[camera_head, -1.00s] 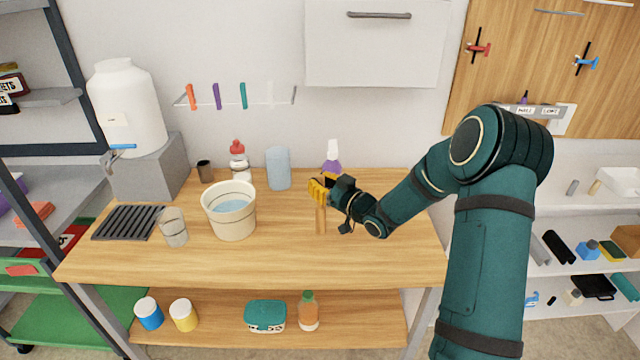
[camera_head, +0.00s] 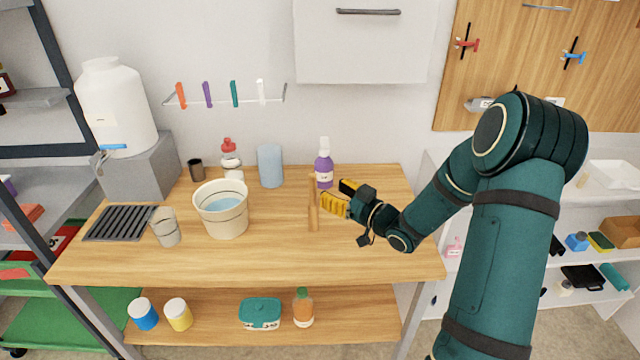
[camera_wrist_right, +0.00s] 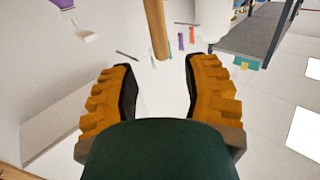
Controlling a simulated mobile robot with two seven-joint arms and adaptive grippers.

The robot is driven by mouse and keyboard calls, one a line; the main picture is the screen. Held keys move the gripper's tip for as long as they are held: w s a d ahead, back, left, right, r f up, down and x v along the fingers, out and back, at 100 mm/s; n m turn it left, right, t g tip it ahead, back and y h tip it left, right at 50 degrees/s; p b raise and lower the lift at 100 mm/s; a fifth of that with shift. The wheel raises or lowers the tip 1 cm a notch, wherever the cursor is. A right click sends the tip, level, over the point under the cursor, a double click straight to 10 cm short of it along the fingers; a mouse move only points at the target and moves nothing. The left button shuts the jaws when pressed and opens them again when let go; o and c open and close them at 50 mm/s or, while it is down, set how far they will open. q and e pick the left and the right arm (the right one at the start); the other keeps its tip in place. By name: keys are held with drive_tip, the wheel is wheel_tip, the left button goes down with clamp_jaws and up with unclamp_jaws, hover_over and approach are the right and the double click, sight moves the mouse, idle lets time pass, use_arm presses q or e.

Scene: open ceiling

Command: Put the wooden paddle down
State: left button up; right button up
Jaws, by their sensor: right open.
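The wooden paddle (camera_head: 313,216) is a narrow brown piece on the wooden table (camera_head: 260,260), right of the white bucket (camera_head: 222,222). I cannot tell whether it stands upright or lies flat. My right gripper (camera_head: 338,196) is just to the right of the paddle, with its yellow fingers apart and nothing between them. In the right wrist view, the paddle (camera_wrist_right: 157,28) is beyond the open fingertips (camera_wrist_right: 157,68), apart from both fingers. My left gripper is out of view.
A purple bottle (camera_head: 324,170) stands close behind the paddle. A blue cylinder (camera_head: 270,166), a red-capped bottle (camera_head: 230,160) and a cup (camera_head: 166,228) stand around the bucket. The table's right front is clear.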

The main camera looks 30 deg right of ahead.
drive_tip(key=v, duration=0.4)
idle(0.6)
